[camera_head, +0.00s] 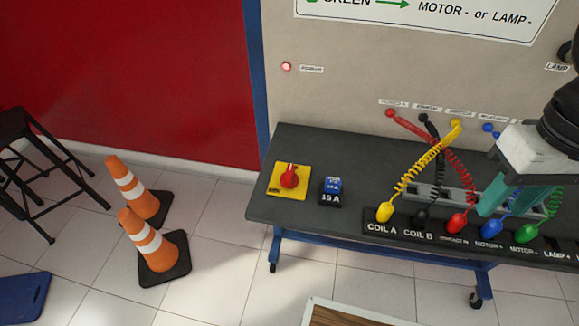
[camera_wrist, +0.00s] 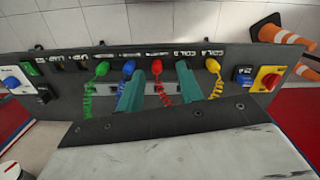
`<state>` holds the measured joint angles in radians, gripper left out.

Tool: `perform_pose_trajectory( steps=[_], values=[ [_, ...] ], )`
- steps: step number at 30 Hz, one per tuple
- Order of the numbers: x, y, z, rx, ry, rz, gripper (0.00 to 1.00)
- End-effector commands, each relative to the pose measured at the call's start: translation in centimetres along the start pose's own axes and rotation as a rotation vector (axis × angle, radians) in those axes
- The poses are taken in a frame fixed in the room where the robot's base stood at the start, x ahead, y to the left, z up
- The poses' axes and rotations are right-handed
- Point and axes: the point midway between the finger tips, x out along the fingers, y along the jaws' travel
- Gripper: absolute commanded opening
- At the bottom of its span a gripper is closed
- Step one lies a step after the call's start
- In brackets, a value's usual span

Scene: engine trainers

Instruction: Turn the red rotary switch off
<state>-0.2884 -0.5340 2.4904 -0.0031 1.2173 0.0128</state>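The red rotary switch (camera_head: 290,178) sits on a yellow square plate at the left end of the dark bench top. A pale mark shows at the top of its knob in the head view. It also shows at the right in the wrist view (camera_wrist: 268,81). My gripper (camera_head: 512,201) has teal fingers and is over the right part of the bench, well to the right of the switch. In the wrist view its two fingers (camera_wrist: 160,90) are spread apart with nothing held between them, so it is open.
A blue 15 A block (camera_head: 332,187) stands just right of the switch. Colored plugs with coiled cords, such as the yellow plug (camera_head: 384,211), line the bench near my gripper. A red lamp (camera_head: 287,67) glows on the panel. Traffic cones (camera_head: 150,245) stand on the floor at left.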

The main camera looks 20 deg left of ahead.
Motion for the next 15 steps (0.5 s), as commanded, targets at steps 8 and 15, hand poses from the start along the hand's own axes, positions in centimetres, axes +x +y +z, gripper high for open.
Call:
perform_pose_trajectory(
  steps=[8,15],
  values=[
    [2.1,-11.1,-8.1,-0.155,-0.084,0.035,0.36],
    [5.4,-22.9,-12.6,-0.115,-0.071,0.059,0.36]
  ],
)
